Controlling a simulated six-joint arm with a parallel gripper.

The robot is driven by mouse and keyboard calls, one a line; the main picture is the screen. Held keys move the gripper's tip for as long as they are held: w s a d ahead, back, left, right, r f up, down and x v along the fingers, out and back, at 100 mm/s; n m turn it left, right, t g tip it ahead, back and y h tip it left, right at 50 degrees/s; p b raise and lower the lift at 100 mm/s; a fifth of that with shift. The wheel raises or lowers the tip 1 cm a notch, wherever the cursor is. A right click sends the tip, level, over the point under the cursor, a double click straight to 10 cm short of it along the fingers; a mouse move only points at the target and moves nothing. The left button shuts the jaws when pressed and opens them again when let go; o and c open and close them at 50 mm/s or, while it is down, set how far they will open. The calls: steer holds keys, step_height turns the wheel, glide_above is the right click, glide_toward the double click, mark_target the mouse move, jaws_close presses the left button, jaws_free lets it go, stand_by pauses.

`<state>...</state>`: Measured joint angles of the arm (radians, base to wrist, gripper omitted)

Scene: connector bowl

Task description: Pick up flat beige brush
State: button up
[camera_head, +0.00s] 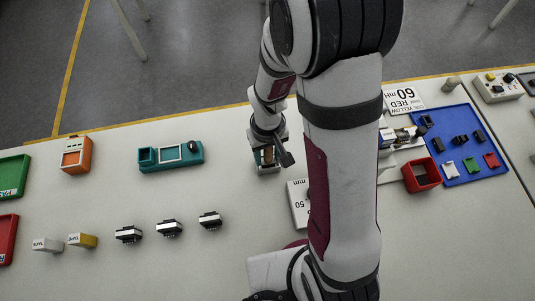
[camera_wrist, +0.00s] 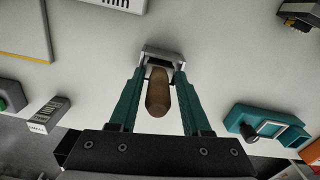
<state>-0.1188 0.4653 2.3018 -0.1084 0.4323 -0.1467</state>
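In the wrist view a brown, rounded handle (camera_wrist: 158,95), seemingly the brush's, points toward the camera from a small grey-white holder (camera_wrist: 163,54). The brush's flat beige part is not visible. My gripper (camera_wrist: 160,76) is open, with one teal finger on each side of the handle and gaps between them. Its fingertips are close to the holder's near edge; I cannot tell if they touch it. In the head view my gripper (camera_head: 273,152) is over the holder (camera_head: 268,169), and hides much of it and the handle.
A teal tray (camera_head: 171,163) and an orange box (camera_head: 76,160) stand to the left. A white box marked 50 mm (camera_head: 298,207) is close on the right. Further right are a red bin (camera_head: 421,177) and a blue tray (camera_head: 478,179) with small parts. The table between the teal tray and the holder is clear.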

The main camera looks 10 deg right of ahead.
jaws_close()
